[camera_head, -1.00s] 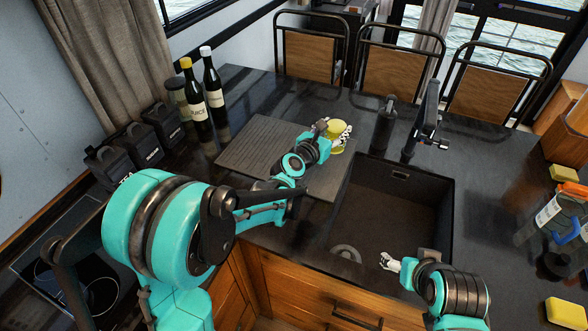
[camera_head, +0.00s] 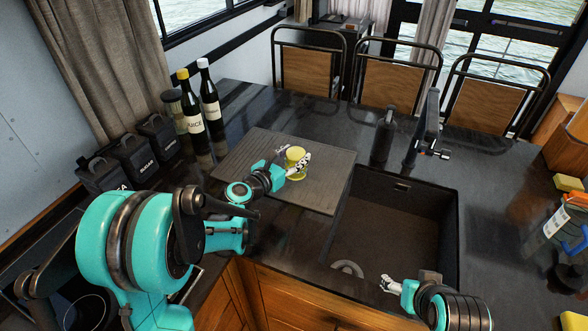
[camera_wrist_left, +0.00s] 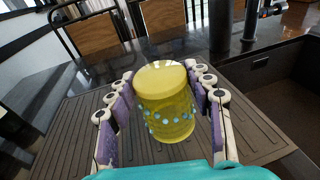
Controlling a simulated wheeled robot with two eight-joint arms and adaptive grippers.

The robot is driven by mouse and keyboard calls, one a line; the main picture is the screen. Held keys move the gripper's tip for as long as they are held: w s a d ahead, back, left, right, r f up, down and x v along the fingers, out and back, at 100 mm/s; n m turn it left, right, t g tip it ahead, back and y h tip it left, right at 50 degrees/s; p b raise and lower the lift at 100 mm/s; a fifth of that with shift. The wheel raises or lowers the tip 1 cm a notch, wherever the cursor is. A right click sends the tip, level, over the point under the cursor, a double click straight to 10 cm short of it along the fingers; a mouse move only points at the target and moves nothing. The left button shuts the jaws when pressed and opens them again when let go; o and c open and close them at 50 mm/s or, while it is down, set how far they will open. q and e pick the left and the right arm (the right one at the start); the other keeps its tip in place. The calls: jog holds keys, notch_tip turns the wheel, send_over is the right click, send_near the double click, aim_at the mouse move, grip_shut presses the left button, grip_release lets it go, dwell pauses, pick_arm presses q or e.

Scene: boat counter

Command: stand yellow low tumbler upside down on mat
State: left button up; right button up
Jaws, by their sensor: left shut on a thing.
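The yellow low tumbler (camera_head: 296,160) is in my left gripper (camera_head: 292,166), over the middle of the dark ribbed mat (camera_head: 325,188). In the left wrist view the tumbler (camera_wrist_left: 168,105) stands between the two fingers, with a closed, flat yellow face up and a band of blue dots lower down. It looks upright on its axis, upside down. Its lower rim is at or just above the mat (camera_wrist_left: 75,130); I cannot tell whether it touches. My right gripper (camera_head: 390,285) is over the front edge of the sink, with nothing seen in it.
The sink (camera_head: 395,235) lies right of the mat, with a tap (camera_head: 428,130) and a dark bottle (camera_head: 383,135) behind it. Two juice bottles (camera_head: 211,105) and black canisters (camera_head: 137,155) stand left of the mat. The mat's right part is clear.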

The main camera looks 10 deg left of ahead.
pick_arm(q)
notch_tip(320, 180, down, 4)
jog(key=shift+r+b, duration=0.25)
jog(key=shift+b, duration=0.65)
pick_arm(e)
jog(key=shift+f, duration=0.95)
pick_arm(q)
jog(key=shift+f, duration=0.3)
pick_arm(e)
jog(key=shift+f, duration=0.1)
pick_arm(q)
jog(key=shift+r, duration=0.1)
jog(key=o, duration=1.4)
jog(key=shift+c, duration=0.2)
